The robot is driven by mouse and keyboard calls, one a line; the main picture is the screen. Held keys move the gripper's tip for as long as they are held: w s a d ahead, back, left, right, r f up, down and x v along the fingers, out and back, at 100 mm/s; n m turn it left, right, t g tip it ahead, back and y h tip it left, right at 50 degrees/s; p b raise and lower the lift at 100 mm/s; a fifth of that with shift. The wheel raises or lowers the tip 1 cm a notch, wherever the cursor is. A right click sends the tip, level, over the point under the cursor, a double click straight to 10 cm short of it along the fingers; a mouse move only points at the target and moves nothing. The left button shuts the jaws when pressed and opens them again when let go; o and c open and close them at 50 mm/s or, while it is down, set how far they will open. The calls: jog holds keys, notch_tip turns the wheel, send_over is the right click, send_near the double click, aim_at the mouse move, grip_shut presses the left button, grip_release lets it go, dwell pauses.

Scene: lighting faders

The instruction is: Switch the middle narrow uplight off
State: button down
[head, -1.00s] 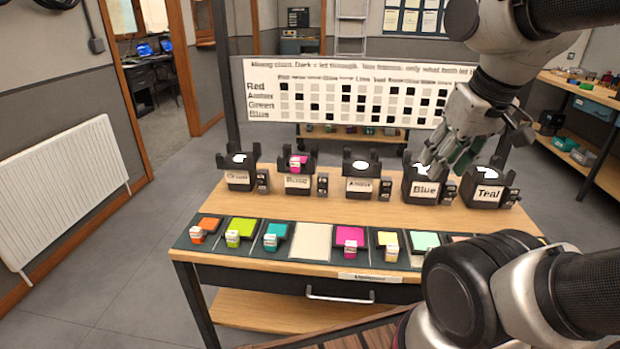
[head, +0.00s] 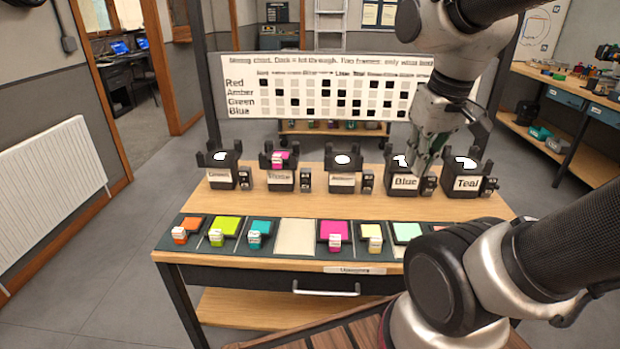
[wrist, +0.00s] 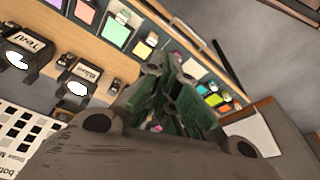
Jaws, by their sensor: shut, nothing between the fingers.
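The middle uplight (head: 343,181) of a row is a black box with a partly legible label and a bright white top in the head view. A small black switch box (head: 367,182) stands at its right side; its switch position is too small to tell. My gripper (head: 425,165) is shut and empty, pointing down over the Blue uplight (head: 403,183), right of the middle one. In the wrist view my gripper (wrist: 172,85) covers the centre, with the Blue uplight (wrist: 77,86) to its left. I cannot see the middle uplight there.
Uplights labelled Green (head: 219,176), Rose (head: 280,178) and Teal (head: 467,184) share the row, each with a small switch box. Rose bears a pink piece. A tray (head: 297,240) of coloured gels lies along the table's (head: 325,207) front. A chart board (head: 240,92) stands behind.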

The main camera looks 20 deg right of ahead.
aim_at(305, 182)
jog(key=w+a+f+m+g+y, duration=0.15)
jog(key=w+f+m, duration=0.5)
jog(key=w, duration=0.75)
jog(key=w+a+f+m+y, duration=0.15)
jog(key=w+f+m, duration=0.5)
jog(key=w, duration=0.65)
jog(key=w+m+t, duration=0.2)
jog(key=w+m, duration=0.6)
jog(key=shift+w+a+r+m, duration=0.2)
jog(key=shift+a+r+m, duration=0.15)
jog(key=shift+r+m, duration=0.05)
jog(key=shift+t, duration=0.25)
jog(key=x, duration=1.4)
jog(key=shift+d, duration=0.3)
